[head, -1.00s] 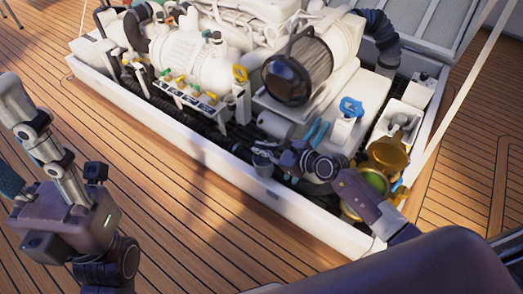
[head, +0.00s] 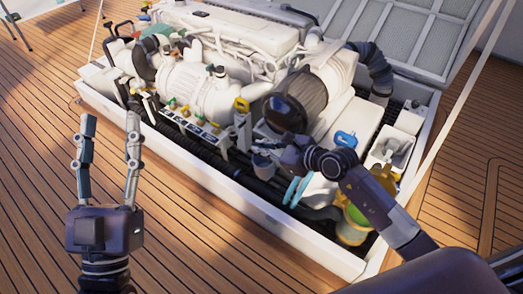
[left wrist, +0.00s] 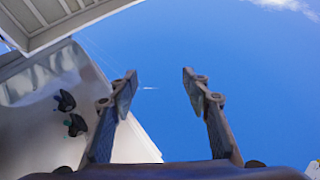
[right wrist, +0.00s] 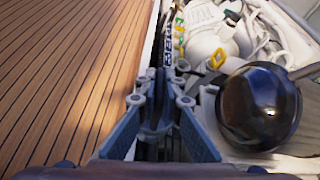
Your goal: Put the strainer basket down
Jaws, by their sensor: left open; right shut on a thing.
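My right gripper (head: 280,157) reaches in over the near side of the engine hatch. It is shut on a small grey cup-shaped thing (head: 262,161), which I take to be the strainer basket. The basket is in front of the big dark round engine part, inside the hatch's near edge; whether it touches anything below I cannot tell. In the right wrist view the fingers (right wrist: 160,100) close around something dark grey that is hard to make out. My left gripper (head: 110,120) is open and empty, fingers pointing up, above the deck left of the hatch; the left wrist view shows sky between its fingers (left wrist: 160,80).
The white hatch rim (head: 215,192) runs along the engine (head: 195,85). A yellow-green strainer housing (head: 352,228) stands at the near right corner, partly behind my right arm. The wooden deck (head: 190,245) in front is clear.

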